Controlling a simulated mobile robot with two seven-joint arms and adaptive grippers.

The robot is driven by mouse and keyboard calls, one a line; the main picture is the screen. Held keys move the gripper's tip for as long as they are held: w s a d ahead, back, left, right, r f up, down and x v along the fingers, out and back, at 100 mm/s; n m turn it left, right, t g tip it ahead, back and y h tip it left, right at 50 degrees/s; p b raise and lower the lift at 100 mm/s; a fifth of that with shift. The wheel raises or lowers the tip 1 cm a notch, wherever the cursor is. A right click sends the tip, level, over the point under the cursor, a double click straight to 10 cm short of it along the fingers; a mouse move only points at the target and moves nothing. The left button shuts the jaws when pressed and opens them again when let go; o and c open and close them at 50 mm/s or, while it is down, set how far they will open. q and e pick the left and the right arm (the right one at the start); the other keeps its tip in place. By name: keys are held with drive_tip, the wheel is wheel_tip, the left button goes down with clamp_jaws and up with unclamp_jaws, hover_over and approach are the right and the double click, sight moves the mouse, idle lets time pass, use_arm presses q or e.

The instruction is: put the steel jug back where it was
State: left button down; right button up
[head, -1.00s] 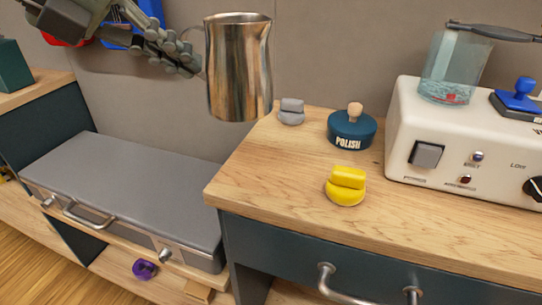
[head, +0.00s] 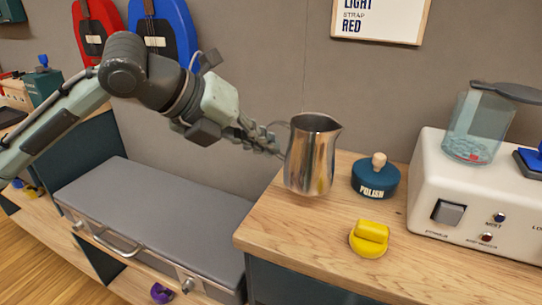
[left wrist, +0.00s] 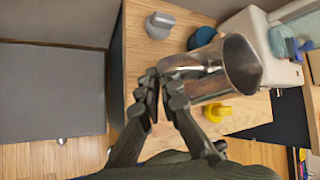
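The steel jug (head: 310,158) is upright over the left end of the wooden counter (head: 300,232), left of the blue POLISH tin (head: 375,178). I cannot tell whether its base touches the wood. My left gripper (head: 277,143) comes in from the left and is shut on the jug's handle side. In the left wrist view the fingers (left wrist: 165,92) close at the side of the jug (left wrist: 212,82), whose open mouth faces right. The handle is mostly hidden by the fingers. My right gripper is not in view.
A yellow knobbed object (head: 370,238) stands in front of the tin. A small grey object (left wrist: 159,24) on the counter shows in the left wrist view. A white machine (head: 470,210) with a glass beaker (head: 478,128) stands right. A grey case (head: 150,215) lies lower left.

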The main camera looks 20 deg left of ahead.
use_arm(q)
drive_tip(key=shift+w+d+f, duration=0.3)
drive_tip(key=shift+w+f, duration=0.1)
drive_tip(key=shift+w, duration=0.25)
wheel_tip(320, 180, down, 3)
drive_tip(key=shift+f+b, duration=0.2)
drive_tip(key=shift+b, duration=0.25)
drive_tip(key=shift+f, duration=0.35)
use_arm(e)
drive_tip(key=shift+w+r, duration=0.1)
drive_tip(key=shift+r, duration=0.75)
use_arm(q)
drive_tip(key=c, duration=2.2)
unclamp_jaws()
drive_tip(key=shift+f, duration=0.15)
drive_tip(key=o, duration=0.5)
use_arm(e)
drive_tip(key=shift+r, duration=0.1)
